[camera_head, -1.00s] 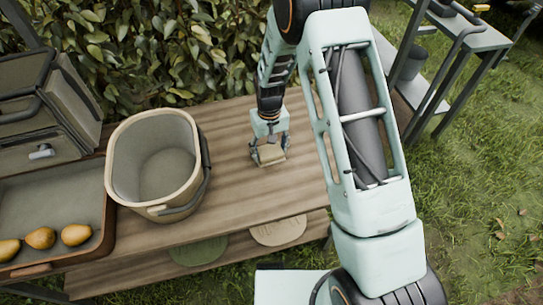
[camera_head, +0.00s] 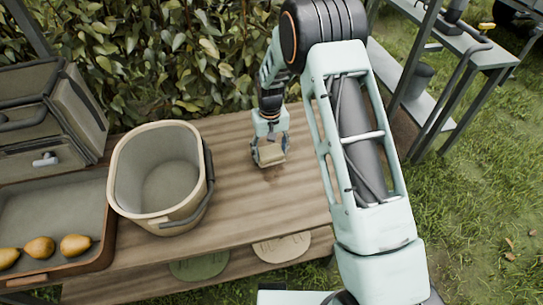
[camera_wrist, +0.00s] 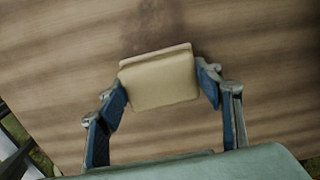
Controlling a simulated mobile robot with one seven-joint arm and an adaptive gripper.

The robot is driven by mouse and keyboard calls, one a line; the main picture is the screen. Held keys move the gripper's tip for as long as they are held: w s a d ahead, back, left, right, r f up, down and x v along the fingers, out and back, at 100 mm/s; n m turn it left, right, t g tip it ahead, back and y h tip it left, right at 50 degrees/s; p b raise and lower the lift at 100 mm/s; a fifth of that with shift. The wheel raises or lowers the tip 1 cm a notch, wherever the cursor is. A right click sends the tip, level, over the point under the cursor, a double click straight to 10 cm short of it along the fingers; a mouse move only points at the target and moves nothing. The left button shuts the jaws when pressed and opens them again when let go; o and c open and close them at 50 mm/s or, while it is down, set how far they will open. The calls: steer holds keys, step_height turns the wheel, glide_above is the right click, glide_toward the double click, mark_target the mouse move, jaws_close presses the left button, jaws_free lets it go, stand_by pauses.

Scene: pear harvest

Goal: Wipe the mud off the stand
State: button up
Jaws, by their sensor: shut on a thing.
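The stand (camera_head: 235,195) is a brown wooden table with a striped top, and it fills the wrist view background (camera_wrist: 50,80). My gripper (camera_head: 269,155) is over its right part. In the wrist view my gripper (camera_wrist: 162,92) is shut on a tan, sponge-like block (camera_wrist: 160,82), which also shows in the head view (camera_head: 271,155). A dark brown smudge of mud (camera_wrist: 155,22) lies on the wood just beyond the block. I cannot tell whether the block touches the wood or hides more mud.
A beige bucket (camera_head: 117,185) with a dark handle stands left of my gripper. A tray (camera_head: 103,230) with several pears is farther left, below a grey case (camera_head: 80,110). A hedge (camera_head: 170,60) borders the back. A metal shelf (camera_head: 470,95) stands at right.

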steer(key=shift+w+a+f, duration=0.1)
steer(key=shift+w+a, duration=0.15)
steer(key=shift+w, duration=0.8)
steer(key=shift+s, duration=0.1)
